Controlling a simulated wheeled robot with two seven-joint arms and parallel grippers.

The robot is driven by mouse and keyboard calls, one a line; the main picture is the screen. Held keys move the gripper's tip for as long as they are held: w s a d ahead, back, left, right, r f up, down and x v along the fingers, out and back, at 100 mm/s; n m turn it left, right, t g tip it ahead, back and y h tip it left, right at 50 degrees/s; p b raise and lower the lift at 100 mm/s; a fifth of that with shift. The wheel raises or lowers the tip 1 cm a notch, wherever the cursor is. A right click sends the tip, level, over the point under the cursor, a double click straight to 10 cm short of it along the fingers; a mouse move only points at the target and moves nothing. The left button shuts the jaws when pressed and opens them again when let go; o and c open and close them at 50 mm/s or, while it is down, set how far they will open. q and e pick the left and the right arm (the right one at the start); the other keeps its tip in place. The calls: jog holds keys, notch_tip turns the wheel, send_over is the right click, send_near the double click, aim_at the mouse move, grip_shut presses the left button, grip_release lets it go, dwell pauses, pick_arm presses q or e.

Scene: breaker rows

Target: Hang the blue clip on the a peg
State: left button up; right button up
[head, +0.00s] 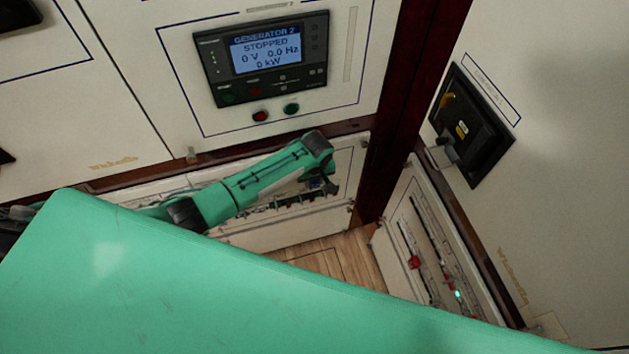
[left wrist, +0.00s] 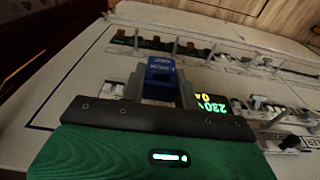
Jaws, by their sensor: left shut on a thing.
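My left gripper (left wrist: 161,80) is shut on the blue clip (left wrist: 162,68), which sits between its two grey fingers in the left wrist view. In the head view my left gripper (head: 328,186) is small and dark, at the end of the green arm, in front of the low breaker panel (head: 270,232); the clip cannot be made out there. Short grey posts (left wrist: 175,45) stand along the row beyond the clip; I cannot tell which is the a peg. The clip appears in front of this row, and contact cannot be told. My right gripper is not in view.
A lit 230 readout (left wrist: 211,102) is beside the gripper. More breakers and switches (left wrist: 285,110) line the panel at right. A generator controller (head: 262,58) is above the arm. Another breaker panel (head: 428,250) with red parts stands at right, beyond a dark post (head: 408,95).

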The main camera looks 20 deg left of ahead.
pick_arm(q)
jog(key=shift+w+a, duration=0.3)
jog(key=shift+w, duration=0.2)
jog(key=shift+w+a, duration=0.3)
jog(key=shift+w, duration=0.2)
jog(key=o, duration=1)
jog(key=shift+o, duration=0.2)
jog(key=shift+r, duration=0.1)
notch_tip(320, 180, up, 14)
jog(key=s+b, duration=0.1)
jog(key=shift+s+d+f+b, duration=0.2)
jog(key=shift+d+f+b, duration=0.05)
jog(key=shift+d+b, duration=0.2)
